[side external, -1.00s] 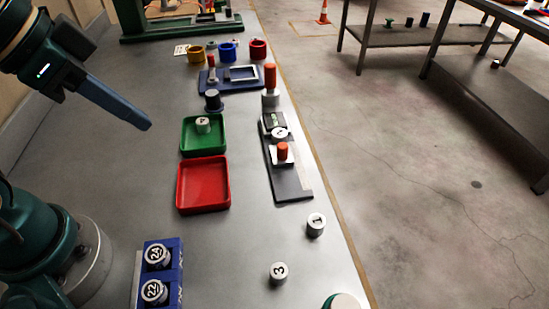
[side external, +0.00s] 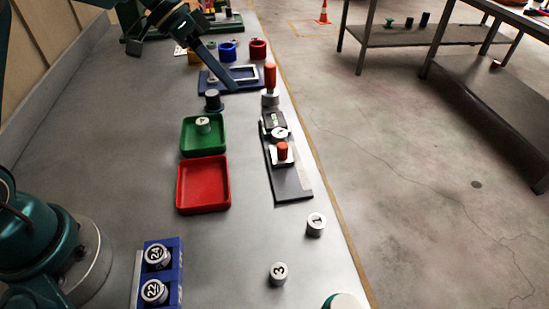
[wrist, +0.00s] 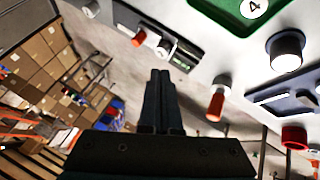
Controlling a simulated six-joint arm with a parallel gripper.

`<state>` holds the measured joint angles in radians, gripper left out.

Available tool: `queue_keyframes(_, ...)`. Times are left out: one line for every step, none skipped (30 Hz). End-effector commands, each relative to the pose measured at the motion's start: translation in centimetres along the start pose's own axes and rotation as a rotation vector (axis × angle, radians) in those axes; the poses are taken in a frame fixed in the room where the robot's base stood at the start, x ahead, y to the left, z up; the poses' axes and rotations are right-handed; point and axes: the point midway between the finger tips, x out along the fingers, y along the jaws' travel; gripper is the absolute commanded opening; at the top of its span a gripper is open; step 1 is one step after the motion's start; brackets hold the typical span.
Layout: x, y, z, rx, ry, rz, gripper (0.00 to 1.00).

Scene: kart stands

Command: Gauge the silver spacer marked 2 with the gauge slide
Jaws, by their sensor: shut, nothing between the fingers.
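The gauge slide (side external: 292,185) is a dark rail lying along the right side of the bench, with a red-knobbed sliding block (side external: 282,152) and a black block with a green display (side external: 274,119). A silver spacer (side external: 279,133) sits between the sliding block and the display block; I cannot read its number. It also shows in the wrist view (wrist: 164,48), as does the display (wrist: 181,62). My gripper (side external: 232,87) is shut and empty, high over the bench, its tips seen before the blue fixture in the side view. In the wrist view my gripper (wrist: 160,72) is closed, apart from the gauge.
A red-handled piece (side external: 270,77) stands beyond the gauge, beside the blue fixture (side external: 248,82). Left of the gauge are a green tray (side external: 190,142) holding spacer 4 and an empty red tray (side external: 203,185). Spacers 1 (side external: 316,225) and 3 (side external: 279,272) stand nearer, with clear bench around them.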

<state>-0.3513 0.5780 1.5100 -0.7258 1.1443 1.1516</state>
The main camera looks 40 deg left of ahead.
Motion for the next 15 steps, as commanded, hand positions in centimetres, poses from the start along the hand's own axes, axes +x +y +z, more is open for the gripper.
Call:
queue_keyframes(0.4, -0.5, 0.5, -0.020, -0.009, 0.008, 0.00)
queue_keyframes(0.6, -0.7, 0.7, -0.028, -0.012, 0.011, 0.00)
queue_keyframes(0.8, -0.8, 0.8, -0.034, -0.015, 0.013, 0.00)
queue_keyframes(0.9, -0.9, 0.9, -0.038, -0.016, 0.014, 0.00)
queue_keyframes(1.1, -0.9, 0.9, -0.039, -0.015, 0.014, 0.00)
queue_keyframes(1.4, -0.9, 1.0, -0.039, -0.015, 0.013, 0.00)
queue_keyframes(1.8, -0.9, 1.0, -0.039, -0.017, 0.014, 0.00)
queue_keyframes(2.2, -0.8, 1.0, -0.038, -0.017, 0.015, 0.00)
queue_keyframes(2.8, -0.8, 1.0, -0.037, -0.018, 0.015, 0.00)
queue_keyframes(3.3, -0.8, 1.0, -0.039, -0.018, 0.015, 0.00)
queue_keyframes(3.9, -0.8, 1.1, -0.039, -0.020, 0.016, 0.00)
queue_keyframes(4.7, -0.8, 1.1, -0.038, -0.019, 0.016, 0.00)
queue_keyframes(5.4, -0.7, 1.1, -0.038, -0.020, 0.016, 0.00)
queue_keyframes(6.0, -0.7, 1.1, -0.038, -0.022, 0.016, 0.00)
queue_keyframes(6.9, -0.7, 1.1, -0.039, -0.020, 0.016, 0.00)
